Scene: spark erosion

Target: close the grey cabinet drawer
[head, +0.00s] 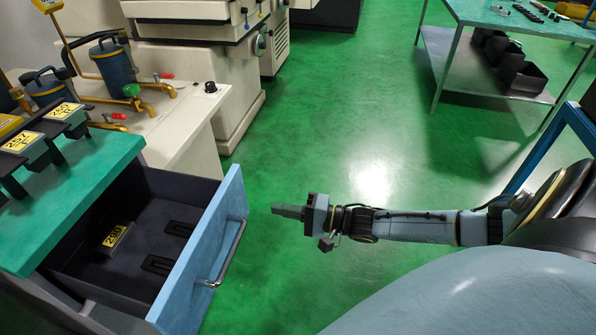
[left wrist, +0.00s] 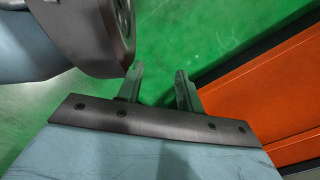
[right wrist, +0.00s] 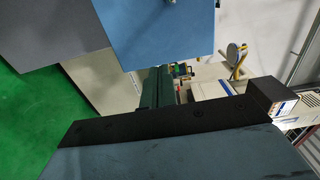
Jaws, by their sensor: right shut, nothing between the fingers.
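The drawer (head: 195,265) of the grey cabinet stands pulled out at the left in the head view. It has a light blue front with a metal bar handle (head: 228,255) and a dark inside. A block with a yellow "290" label (head: 116,236) lies in it. My right gripper (head: 274,211) is shut and empty, to the right of the drawer front and apart from it, pointing left. In the right wrist view, a blue panel (right wrist: 165,35), seemingly the drawer front, shows beyond the fingers. My left gripper (left wrist: 158,74) is open and empty, seen only in the left wrist view.
A green top (head: 85,180) with yellow-labelled blocks lies over the drawer. Cream machines (head: 190,60) stand behind. A green-topped table (head: 520,22) stands at the back right. The green floor between is clear. An orange panel (left wrist: 265,95) is close to my left gripper.

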